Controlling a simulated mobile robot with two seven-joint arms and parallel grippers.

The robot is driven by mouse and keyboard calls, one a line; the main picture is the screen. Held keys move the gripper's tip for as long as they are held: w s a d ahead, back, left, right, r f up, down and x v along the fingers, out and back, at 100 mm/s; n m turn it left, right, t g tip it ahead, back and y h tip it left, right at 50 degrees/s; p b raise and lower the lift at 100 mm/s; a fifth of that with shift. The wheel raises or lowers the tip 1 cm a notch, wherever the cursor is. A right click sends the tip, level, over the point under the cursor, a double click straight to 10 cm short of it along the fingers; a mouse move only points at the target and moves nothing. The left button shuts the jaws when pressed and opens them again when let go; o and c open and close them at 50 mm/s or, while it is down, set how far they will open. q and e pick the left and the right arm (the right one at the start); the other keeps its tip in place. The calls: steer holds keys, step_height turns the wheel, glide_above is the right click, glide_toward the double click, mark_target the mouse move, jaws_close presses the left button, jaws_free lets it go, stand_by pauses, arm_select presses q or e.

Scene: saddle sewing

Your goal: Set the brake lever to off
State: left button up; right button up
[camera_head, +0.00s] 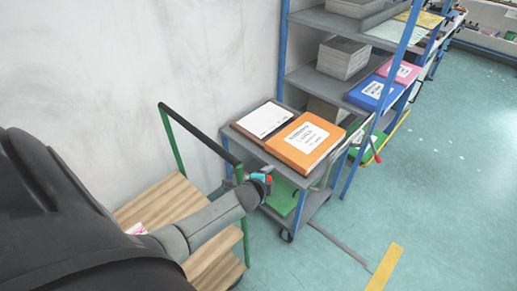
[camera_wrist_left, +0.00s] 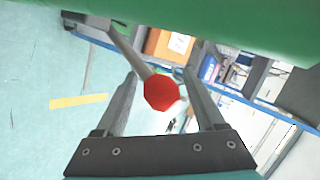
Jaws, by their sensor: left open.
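The brake lever is a grey rod ending in a red knob (camera_wrist_left: 159,92) in the left wrist view. The knob appears between the two spread fingers of my left gripper (camera_wrist_left: 160,95), with clear space on both sides. In the head view my left gripper (camera_head: 262,181) is beside the green post of the wooden cart (camera_head: 240,200), with a small red patch (camera_head: 268,179) at its tip. The lever's rod and its base are not clear there. The depth between fingers and knob is hard to judge. My right gripper is out of view.
A grey trolley (camera_head: 262,152) with an orange binder (camera_head: 306,140) stands just beyond the gripper. A blue-framed shelf (camera_head: 310,75) is behind it. A red-tipped rod (camera_head: 375,151) shows beside the trolley. Open floor (camera_head: 430,180) lies to the right. A green bar (camera_wrist_left: 250,40) crosses the wrist view's top.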

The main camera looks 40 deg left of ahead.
arm_select(q)
steer(key=p+v, duration=0.3)
steer(key=v, duration=1.1)
steer(key=shift+f, duration=0.15)
steer(key=s+d+f+n+g+b, duration=0.1)
steer(key=s+f+b, duration=0.2)
steer(key=f, duration=0.5)
steer(key=s+f+n+g+b, duration=0.2)
steer(key=s+f, duration=0.1)
steer(key=f, duration=0.5)
steer(key=s+d+f+n+g+h+b, duration=0.1)
steer(key=s+d+f+n+g+b, duration=0.2)
steer(key=s+f, duration=1)
steer(key=s+d+f+n+g+h+b, duration=0.1)
steer(key=s+d+f+n+g+b, duration=0.2)
steer(key=s+d+f+b, duration=0.4)
steer(key=s+f+n+b, duration=0.1)
steer(key=s+f, duration=0.5)
steer(key=f, duration=0.4)
steer(key=shift+h, duration=0.4)
